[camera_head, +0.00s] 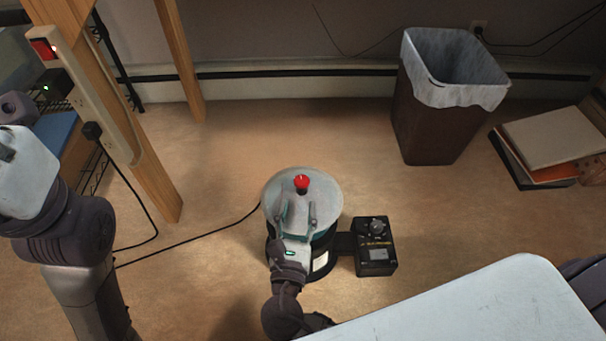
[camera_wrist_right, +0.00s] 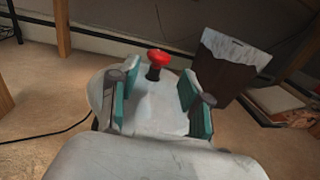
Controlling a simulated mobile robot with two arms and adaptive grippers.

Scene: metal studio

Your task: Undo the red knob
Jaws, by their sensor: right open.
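The red knob (camera_head: 302,183) stands on top of a round grey lid (camera_head: 330,188) of a squat cylindrical device on the floor. It also shows in the right wrist view (camera_wrist_right: 158,58), on a short dark stem. My right gripper (camera_head: 298,212) is over the near part of the lid, its fingers pointing at the knob. In the right wrist view its teal-padded fingers (camera_wrist_right: 158,90) are spread apart and empty, with the knob just beyond the fingertips, between their lines. My left arm is at the left edge; its gripper is not visible.
A black control box (camera_head: 375,252) with a dial sits right of the device. A lined waste bin (camera_head: 430,125) and books (camera_head: 550,140) are at the back right. Wooden legs (camera_head: 160,185) and a cable (camera_head: 190,245) are at left.

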